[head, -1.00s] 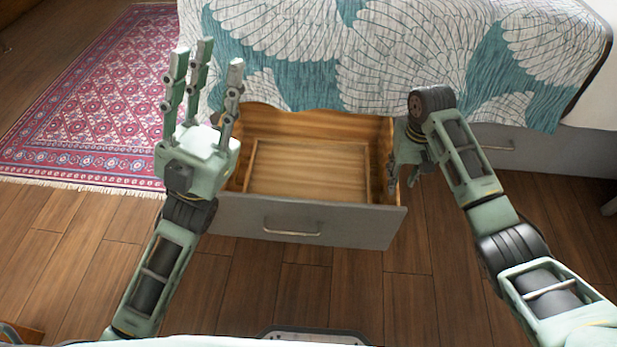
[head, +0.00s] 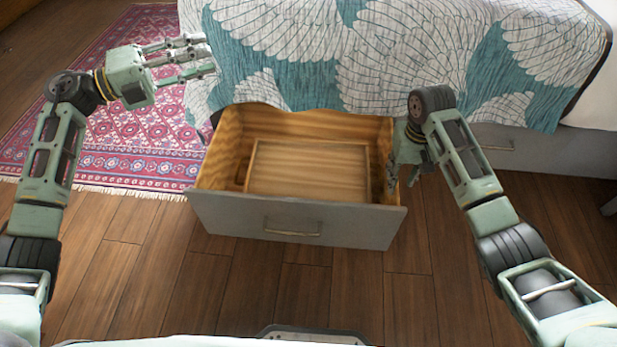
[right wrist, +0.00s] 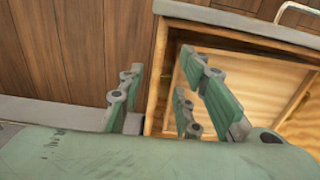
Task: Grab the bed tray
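The bed tray (head: 310,170) is a flat wooden tray with a raised rim. It lies inside the open drawer (head: 290,220), and a slot shows at its left end. My left gripper (head: 202,53) is open and empty in the air to the upper left of the drawer, fingers pointing right. My right gripper (head: 402,172) is at the drawer's right side wall. In the right wrist view, my right gripper (right wrist: 160,76) is open, with fingers on both sides of that wall and gaps between. Part of the tray (right wrist: 250,85) shows there too.
The bed (head: 400,50) with a teal and white cover stands behind the drawer and overhangs its back. A closed drawer (head: 545,148) is at the right. A red patterned rug (head: 120,150) lies at the left. The wooden floor in front is clear.

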